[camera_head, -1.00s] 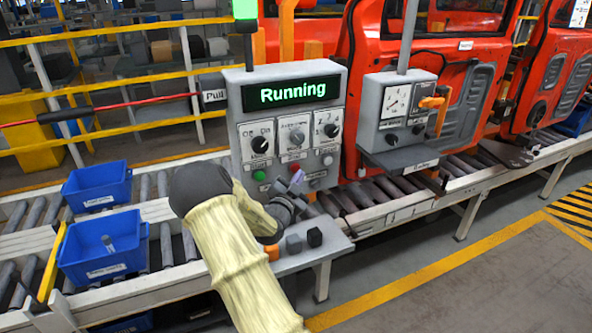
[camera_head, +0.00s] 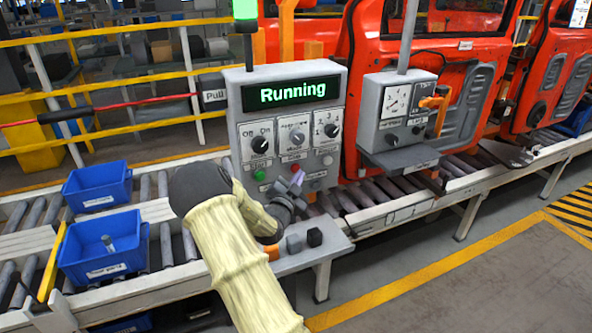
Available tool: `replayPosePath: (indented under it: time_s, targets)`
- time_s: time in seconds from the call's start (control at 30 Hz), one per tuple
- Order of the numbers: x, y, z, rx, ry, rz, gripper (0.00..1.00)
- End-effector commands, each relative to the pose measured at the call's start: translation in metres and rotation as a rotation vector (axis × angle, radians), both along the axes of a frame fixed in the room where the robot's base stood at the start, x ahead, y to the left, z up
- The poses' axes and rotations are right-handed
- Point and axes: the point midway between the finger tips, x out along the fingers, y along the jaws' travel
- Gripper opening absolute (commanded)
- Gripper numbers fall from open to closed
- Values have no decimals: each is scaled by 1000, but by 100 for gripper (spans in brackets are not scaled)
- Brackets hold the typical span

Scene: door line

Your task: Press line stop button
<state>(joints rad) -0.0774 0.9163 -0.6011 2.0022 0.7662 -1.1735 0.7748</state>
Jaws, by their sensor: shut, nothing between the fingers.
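The grey control panel (camera_head: 332,103) stands in the middle, behind my gripper. The small labels are too blurred to read, so I cannot tell which is the line stop button. My gripper (camera_head: 297,182) is shut and empty, in front of the panel's lower middle, just below the red button. I cannot tell whether it touches the panel.
A second box with a dial (camera_head: 397,101) stands to the right. Blue bins (camera_head: 128,228) sit on the roller conveyor at left. Red doors (camera_head: 480,60) stand behind. A small shelf (camera_head: 335,250) with dark blocks lies under my gripper. A red pull cord (camera_head: 130,104) runs left.

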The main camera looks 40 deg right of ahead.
Motion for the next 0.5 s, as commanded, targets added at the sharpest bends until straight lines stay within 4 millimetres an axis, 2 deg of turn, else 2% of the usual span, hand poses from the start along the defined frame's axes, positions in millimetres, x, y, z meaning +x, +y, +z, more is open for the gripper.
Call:
replayPosePath:
  time_s: [0.5]
  targets:
    - [7,-2,-1,1,-2,0,0]
